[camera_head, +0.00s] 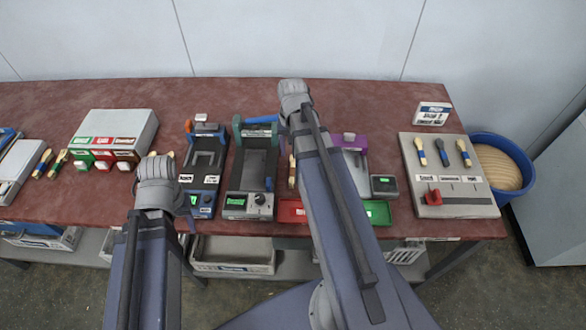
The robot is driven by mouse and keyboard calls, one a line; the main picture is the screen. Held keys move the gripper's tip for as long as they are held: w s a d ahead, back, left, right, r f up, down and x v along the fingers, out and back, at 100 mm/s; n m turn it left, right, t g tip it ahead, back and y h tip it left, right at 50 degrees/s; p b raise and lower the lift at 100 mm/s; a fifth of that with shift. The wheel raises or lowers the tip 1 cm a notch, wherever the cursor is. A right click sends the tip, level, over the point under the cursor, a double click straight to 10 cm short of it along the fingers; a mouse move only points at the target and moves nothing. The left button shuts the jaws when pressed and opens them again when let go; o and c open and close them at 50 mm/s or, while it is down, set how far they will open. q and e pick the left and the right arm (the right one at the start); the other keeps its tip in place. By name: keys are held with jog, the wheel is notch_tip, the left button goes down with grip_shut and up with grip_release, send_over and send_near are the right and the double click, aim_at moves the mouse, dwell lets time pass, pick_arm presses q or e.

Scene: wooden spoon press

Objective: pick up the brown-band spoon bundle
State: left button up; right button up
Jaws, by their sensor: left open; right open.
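Light wooden spoon tips (170,154) show just beyond my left wrist. Their bands are hidden by it, so I cannot tell whether this is the brown-band bundle. Two more spoon bundles (58,164) lie at the left; one has a green band, the other a dark band whose colour is unclear. Another spoon bundle (291,172) lies partly behind my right arm. My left gripper (160,185) is above the table's front part, open, with its fingers hidden under the wrist. My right gripper (294,93) is open over the table's back edge, its fingers also hidden.
A grey box (120,122) with green, red and brown labels stands at the left. Press fixtures (207,150) (257,160) fill the middle. A grey board (450,185) with several spoons and a blue tub (530,180) are at the right. Red table (360,92) is clear at the back.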

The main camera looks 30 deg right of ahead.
aim_at(293, 166)
jog(key=shift+f+b, duration=1.1)
jog(key=shift+f, duration=0.15)
jog(key=shift+f, duration=0.1)
jog(key=f+b, duration=0.5)
jog(key=shift+s, duration=0.2)
grip_shut()
